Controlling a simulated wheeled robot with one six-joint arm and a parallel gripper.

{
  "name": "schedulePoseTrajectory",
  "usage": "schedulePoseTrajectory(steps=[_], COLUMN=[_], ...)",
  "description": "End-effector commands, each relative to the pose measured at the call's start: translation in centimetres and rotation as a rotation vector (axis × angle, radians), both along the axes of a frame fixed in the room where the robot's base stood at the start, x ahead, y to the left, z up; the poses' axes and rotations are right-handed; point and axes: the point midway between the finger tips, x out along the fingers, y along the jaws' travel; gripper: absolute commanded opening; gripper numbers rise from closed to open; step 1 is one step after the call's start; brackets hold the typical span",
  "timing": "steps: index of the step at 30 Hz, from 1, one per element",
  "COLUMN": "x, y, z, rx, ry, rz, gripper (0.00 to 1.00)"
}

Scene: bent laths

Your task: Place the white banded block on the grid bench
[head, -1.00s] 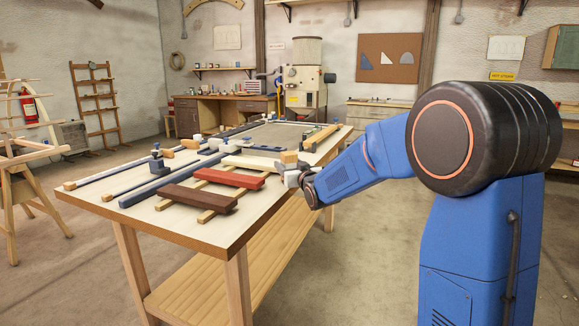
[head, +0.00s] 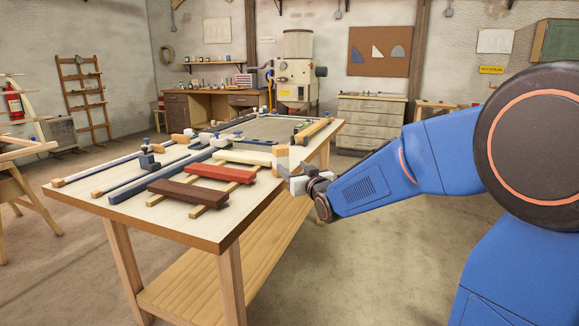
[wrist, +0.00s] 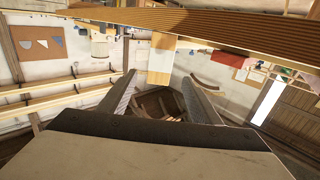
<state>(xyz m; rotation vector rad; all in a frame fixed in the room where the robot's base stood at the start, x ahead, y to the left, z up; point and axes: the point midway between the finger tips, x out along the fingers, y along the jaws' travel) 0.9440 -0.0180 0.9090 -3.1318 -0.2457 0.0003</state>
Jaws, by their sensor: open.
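The white banded block (head: 281,158), tan with a white band, stands at the right edge of the workbench (head: 225,232). It also shows in the wrist view (wrist: 160,60), ahead of and between the fingers. My gripper (head: 297,180) is at the bench's right edge, close beside the block. In the wrist view my gripper (wrist: 158,84) is open, its two fingers spread to either side of the block's near end. I cannot tell whether either finger touches it. A grey panel lies on the far part of the bench top; its surface is too small to make out.
A red bar (head: 222,172) and a dark brown bar (head: 188,190) lie on pale strips near the block. Long blue rails (head: 160,179) with clamps cover the bench's left side. The floor right of the bench is open. A drawer cabinet (head: 370,121) stands behind.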

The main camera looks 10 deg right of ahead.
Motion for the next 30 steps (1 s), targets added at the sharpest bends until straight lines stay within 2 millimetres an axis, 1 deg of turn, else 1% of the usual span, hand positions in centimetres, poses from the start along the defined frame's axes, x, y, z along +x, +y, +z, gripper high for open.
schedulePoseTrajectory(steps=[10, 11, 14, 17, 23, 29, 30], x=[-1.1, -1.4, -3.2, -6.0, -13.3, -21.9, -23.8], y=[-0.3, -0.4, -1.1, -2.1, -3.9, -5.1, -5.2], z=[0.0, 0.0, -0.4, -1.3, -4.0, -7.1, -7.7], rx=[-0.003, -0.006, -0.019, -0.034, -0.061, -0.078, -0.08], ry=[0.014, 0.024, 0.084, 0.18, 0.398, 0.62, 0.665], rz=[-0.005, -0.01, -0.032, -0.063, -0.119, -0.152, -0.156], gripper=[0.58, 0.58, 0.58, 0.58, 0.58, 0.58, 0.58])
